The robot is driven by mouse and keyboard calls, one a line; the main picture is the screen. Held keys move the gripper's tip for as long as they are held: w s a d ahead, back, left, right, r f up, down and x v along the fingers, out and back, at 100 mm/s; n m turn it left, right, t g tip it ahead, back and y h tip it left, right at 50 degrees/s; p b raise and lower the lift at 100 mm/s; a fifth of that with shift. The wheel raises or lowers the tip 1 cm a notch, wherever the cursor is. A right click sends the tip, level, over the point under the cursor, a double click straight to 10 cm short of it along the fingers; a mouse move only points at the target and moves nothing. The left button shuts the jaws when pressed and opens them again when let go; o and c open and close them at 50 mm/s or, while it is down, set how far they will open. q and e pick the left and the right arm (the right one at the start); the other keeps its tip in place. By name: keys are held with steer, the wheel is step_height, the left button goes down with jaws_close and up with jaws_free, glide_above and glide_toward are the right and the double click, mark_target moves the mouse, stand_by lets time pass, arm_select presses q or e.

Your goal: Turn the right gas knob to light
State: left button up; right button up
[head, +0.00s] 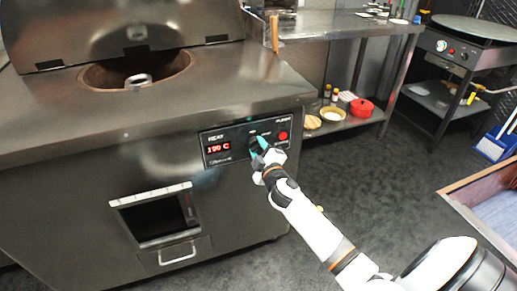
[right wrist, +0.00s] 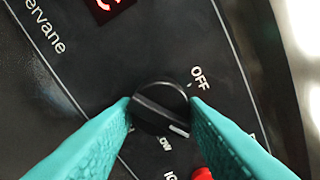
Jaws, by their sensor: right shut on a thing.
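The black gas knob (right wrist: 158,103) is on the dark front panel (head: 243,139) of the steel tandoor. In the right wrist view, OFF is printed above right of it and a partly covered word ending in OW below it. A short white mark shows at the knob's lower right edge. My right gripper (head: 260,147) has its teal fingers on both sides of the knob, shut on it. In the head view the gripper partly hides the knob. My left gripper is not in view.
The panel has a red lit display (head: 218,148) and a red button (head: 283,135) right of the knob. Below is a dark opening (head: 158,219) in the tandoor front. A steel shelf table (head: 345,22) with a red pot (head: 361,107) stands behind. The floor at right is open.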

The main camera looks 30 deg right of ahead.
steer(key=o, duration=1)
steer(key=shift+c, duration=0.2)
steer(key=shift+s, duration=0.1)
steer(key=shift+s+a, duration=0.15)
steer(key=shift+s, duration=0.2)
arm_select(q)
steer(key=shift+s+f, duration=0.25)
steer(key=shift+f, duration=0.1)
arm_select(e)
steer(key=v, duration=1.1)
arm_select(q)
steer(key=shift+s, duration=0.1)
